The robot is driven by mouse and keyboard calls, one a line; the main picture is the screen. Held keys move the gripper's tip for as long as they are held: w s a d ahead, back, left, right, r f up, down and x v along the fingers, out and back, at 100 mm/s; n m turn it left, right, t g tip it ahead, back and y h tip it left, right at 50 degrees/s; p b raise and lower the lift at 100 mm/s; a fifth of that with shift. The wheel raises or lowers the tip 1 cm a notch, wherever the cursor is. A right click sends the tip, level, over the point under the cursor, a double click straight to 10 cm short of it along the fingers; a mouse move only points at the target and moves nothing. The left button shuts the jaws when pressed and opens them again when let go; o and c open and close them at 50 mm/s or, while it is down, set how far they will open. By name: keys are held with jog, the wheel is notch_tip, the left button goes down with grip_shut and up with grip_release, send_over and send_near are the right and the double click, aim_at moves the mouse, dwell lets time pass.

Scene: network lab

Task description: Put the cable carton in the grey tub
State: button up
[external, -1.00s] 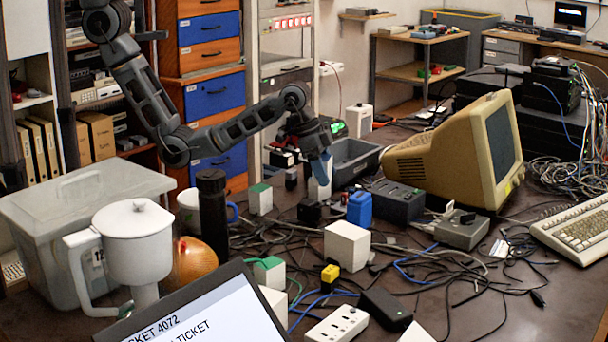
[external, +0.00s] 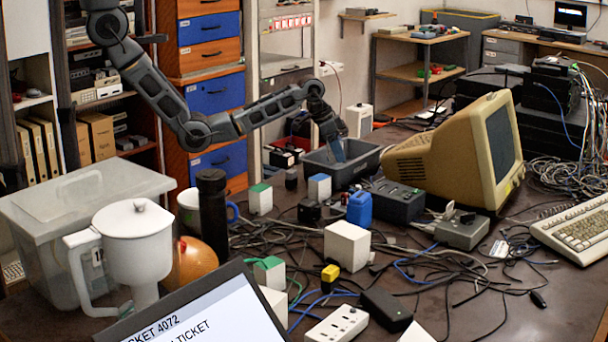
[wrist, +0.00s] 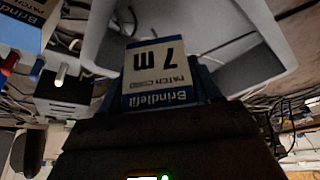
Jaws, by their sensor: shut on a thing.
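My gripper (external: 338,150) is shut on the cable carton (wrist: 160,75), a small white and blue box marked "Brindlefil patch cord 7 m". The label is upside down in the wrist view, with a blue finger on each side. In the external view the carton is hard to make out at the fingertips. The grey tub (external: 366,172) stands on the table left of the beige monitor. My fingertips overlap its opening in that view; their height over its floor is unclear. The tub (wrist: 240,72) also fills the upper wrist view beyond the carton.
A similar blue-topped carton (external: 319,188) stands in front of the tub, with a green-topped one (external: 260,199) to its left. A dark box (external: 397,201), a blue container (external: 359,209) and the beige monitor (external: 440,150) are near the tub. Loose cables cover much of the table.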

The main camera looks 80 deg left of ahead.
jog(key=a, duration=0.1)
jog(key=w+a+f, duration=0.1)
jog(key=a+f, duration=0.1)
jog(key=shift+w+a+f, duration=0.25)
jog(key=shift+w+a, duration=0.05)
jog(key=shift+a, duration=0.05)
jog(key=shift+f, duration=2)
jog(key=shift+f, duration=0.2)
jog(key=o, duration=1.1)
jog(key=shift+o, duration=0.2)
jog(key=shift+r, duration=0.1)
jog(key=shift+r, duration=0.2)
jog(key=v, duration=1.1)
jog(key=shift+s+r+p, duration=0.25)
jog(key=shift+r+p, duration=0.1)
jog(key=shift+p, duration=0.05)
